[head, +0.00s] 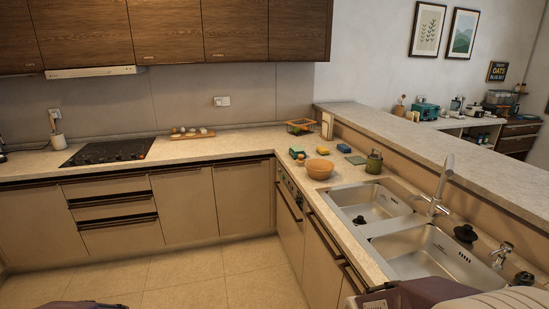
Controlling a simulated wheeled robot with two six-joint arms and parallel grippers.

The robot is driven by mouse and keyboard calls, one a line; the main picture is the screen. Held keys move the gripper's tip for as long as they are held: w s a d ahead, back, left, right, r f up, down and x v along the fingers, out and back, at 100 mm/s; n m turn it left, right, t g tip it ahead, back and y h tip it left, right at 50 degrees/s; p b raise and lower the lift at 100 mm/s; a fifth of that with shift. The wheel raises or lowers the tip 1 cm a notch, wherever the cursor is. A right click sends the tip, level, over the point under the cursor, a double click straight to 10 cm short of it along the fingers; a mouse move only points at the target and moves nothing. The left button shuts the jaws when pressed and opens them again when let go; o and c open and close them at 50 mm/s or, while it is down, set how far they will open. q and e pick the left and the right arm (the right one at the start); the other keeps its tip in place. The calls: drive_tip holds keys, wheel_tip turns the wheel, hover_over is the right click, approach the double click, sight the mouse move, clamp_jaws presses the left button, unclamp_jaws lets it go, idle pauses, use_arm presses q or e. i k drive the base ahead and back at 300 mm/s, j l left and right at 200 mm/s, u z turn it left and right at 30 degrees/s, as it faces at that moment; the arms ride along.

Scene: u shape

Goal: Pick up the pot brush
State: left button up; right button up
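A small black round-topped thing (467,233) sits at the right rim of the near sink basin. It looks like the pot brush, but it is too small to be sure. A second small dark thing (523,278) lies farther down the counter edge by the small tap. Parts of my own arms show at the bottom edge, dark at the left and larger at the right below the sink. Neither gripper's fingertips can be seen.
A double steel sink (430,250) with a tall faucet (440,185) is at the right. A raised ledge (430,145) runs behind. The floor (200,280) is clear.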

sight(301, 161)
drive_tip(key=i+j+z, duration=0.65)
drive_tip(key=j, duration=0.2)
